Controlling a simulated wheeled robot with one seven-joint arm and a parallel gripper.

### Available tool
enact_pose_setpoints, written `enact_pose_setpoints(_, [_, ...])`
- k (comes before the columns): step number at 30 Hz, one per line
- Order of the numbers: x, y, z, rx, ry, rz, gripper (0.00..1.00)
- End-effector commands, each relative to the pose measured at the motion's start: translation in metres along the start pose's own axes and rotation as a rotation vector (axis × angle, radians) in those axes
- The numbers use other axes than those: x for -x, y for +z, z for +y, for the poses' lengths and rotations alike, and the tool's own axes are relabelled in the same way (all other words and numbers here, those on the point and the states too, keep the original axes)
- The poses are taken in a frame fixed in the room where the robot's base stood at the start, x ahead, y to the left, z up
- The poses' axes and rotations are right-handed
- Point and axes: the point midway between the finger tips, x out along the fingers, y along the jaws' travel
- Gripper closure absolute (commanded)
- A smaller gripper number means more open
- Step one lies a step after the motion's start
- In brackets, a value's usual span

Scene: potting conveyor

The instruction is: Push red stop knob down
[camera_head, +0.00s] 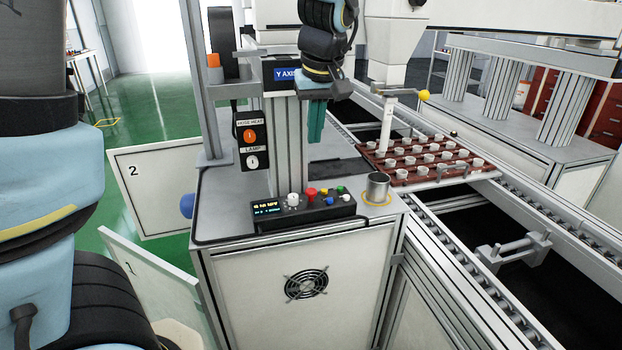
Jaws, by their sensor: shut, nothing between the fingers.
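The red stop knob (311,193) stands on the sloped black control box (300,211) on the grey cabinet top. It sits just right of a white knob (293,200). My gripper (315,140) points down with its teal fingers shut and nothing between them. In the picture it hangs above the red knob, apart from it, in front of or beside the grey post. I cannot tell its exact depth over the box.
Several small coloured buttons (334,194) lie right of the red knob. A metal cup (377,187) stands on the cabinet's right corner. A grey post (290,140) and a switch box (251,139) rise behind. A brown tray (395,176) of small pots sits on the conveyor.

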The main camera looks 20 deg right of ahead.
Motion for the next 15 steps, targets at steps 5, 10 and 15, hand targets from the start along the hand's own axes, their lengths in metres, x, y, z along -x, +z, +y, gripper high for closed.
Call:
enact_pose_setpoints(5, [-0.030, 0.000, -0.002, 0.002, -0.007, -0.004, 1.00])
enact_pose_setpoints(10, [-0.066, 0.000, -0.002, 0.001, -0.006, -0.004, 1.00])
enact_pose_setpoints(15, [-0.097, 0.002, -0.002, 0.000, -0.005, -0.004, 1.00])
